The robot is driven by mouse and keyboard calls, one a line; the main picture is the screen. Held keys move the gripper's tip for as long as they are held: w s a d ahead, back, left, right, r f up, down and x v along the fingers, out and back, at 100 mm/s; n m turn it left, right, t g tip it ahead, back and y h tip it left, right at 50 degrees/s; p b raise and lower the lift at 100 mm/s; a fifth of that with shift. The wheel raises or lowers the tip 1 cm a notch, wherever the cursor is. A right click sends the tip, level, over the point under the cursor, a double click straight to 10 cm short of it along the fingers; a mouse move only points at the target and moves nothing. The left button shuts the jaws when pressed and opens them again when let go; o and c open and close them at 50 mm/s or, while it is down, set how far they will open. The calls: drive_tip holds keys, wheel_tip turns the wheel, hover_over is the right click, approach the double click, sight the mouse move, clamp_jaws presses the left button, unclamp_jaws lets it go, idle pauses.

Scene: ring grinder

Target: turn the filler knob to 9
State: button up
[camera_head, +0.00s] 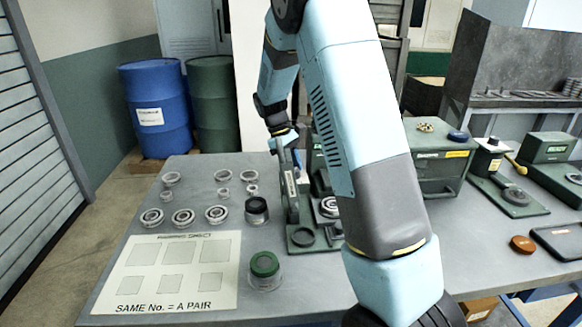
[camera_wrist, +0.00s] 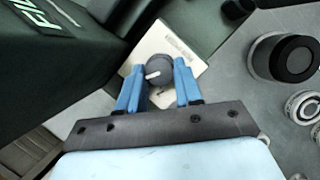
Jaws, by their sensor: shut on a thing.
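The filler knob (camera_wrist: 157,66) is a round dark knob with a white pointer mark, on a pale dial plate (camera_wrist: 176,42) in the wrist view. The pointer aims left and slightly down in that picture. The dial's numbers are too small or covered to read. My gripper (camera_wrist: 158,80) has its blue fingers on either side of the knob and is shut on it. The green housing (camera_wrist: 40,70) beside it carries white letters, partly cut off. In the head view my arm hides most of this machine, and the knob cannot be made out.
A green-lidded jar (camera_head: 265,266) and a black-lidded jar (camera_head: 257,207) stand on the grey bench, near several bearing rings (camera_head: 183,217). A white marked sheet (camera_head: 172,300) lies at the front left. Green equipment (camera_head: 437,170) stands to the right of my arm.

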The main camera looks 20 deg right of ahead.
drive_tip(key=shift+w+d+m+y, duration=0.1)
drive_tip(key=shift+m+y, duration=0.2)
drive_tip(key=shift+m, duration=0.9)
drive_tip(key=o, duration=1)
drive_tip(key=shift+o, duration=0.2)
drive_tip(key=shift+r, duration=0.1)
drive_tip(key=v, duration=1.3)
drive_tip(key=shift+w+r, duration=0.2)
drive_tip(key=shift+w, duration=0.2)
